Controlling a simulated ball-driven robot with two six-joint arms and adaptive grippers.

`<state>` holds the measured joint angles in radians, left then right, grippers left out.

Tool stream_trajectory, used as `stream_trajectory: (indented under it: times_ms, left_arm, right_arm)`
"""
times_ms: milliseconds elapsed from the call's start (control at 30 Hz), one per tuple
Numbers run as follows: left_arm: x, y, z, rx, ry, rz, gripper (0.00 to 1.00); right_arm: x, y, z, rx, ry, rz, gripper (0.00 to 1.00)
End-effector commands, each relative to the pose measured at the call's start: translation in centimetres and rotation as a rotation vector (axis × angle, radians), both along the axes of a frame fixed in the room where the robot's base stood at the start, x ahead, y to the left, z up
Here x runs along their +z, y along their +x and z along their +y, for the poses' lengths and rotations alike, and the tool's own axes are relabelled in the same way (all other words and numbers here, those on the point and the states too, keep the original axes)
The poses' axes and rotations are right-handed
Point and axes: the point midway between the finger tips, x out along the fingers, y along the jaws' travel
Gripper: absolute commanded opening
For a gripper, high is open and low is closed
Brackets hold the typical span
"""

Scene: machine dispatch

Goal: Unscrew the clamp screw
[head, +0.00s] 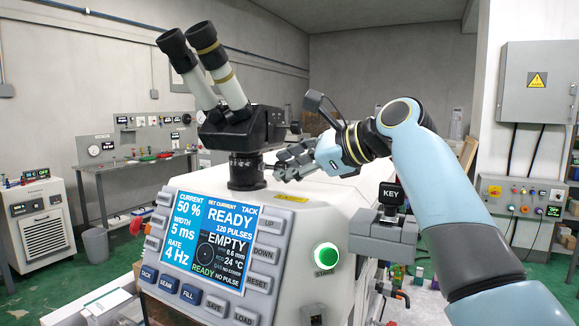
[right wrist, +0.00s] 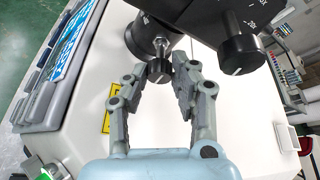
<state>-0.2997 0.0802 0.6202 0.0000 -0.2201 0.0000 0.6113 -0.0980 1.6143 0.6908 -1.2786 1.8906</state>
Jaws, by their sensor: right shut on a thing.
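The clamp screw (right wrist: 158,72) shows in the right wrist view as a small black knob on the side of the dark round collar under the microscope head. My right gripper (right wrist: 163,76) has its grey fingers on both sides of the knob and is shut on it. In the head view my right gripper (head: 281,168) reaches in from the right to the microscope's post (head: 246,171), and its fingers hide the screw there. The microscope (head: 250,127), with two eyepieces, stands on the white machine. My left gripper is in neither view.
The white machine (head: 335,208) carries a lit screen (head: 212,238), grey buttons and a green start button (head: 326,256). A KEY block (head: 391,195) sits on its right side. A larger black microscope knob (right wrist: 240,55) is close to the right fingers.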

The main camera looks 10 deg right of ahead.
Motion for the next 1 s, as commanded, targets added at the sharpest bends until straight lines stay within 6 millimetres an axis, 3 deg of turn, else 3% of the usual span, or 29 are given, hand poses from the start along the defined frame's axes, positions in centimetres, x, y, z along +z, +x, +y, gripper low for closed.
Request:
stream_trajectory:
  times_ms: [33,67,233,633,1000]
  left_arm:
    - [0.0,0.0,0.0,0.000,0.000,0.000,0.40]
    - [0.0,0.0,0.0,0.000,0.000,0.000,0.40]
    - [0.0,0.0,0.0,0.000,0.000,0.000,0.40]
    - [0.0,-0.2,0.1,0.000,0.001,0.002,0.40]
    - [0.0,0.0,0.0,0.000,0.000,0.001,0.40]
  right_arm:
    - [0.0,0.0,0.0,0.000,0.000,0.000,0.00]
    - [0.0,0.0,0.0,0.000,0.000,0.000,0.27]
    - [0.0,0.0,0.0,0.000,0.001,0.001,0.48]
    - [0.4,-0.7,-0.8,0.000,0.000,-0.001,0.48]
    - [3.2,-5.7,-6.2,-0.001,-0.004,-0.001,0.48]
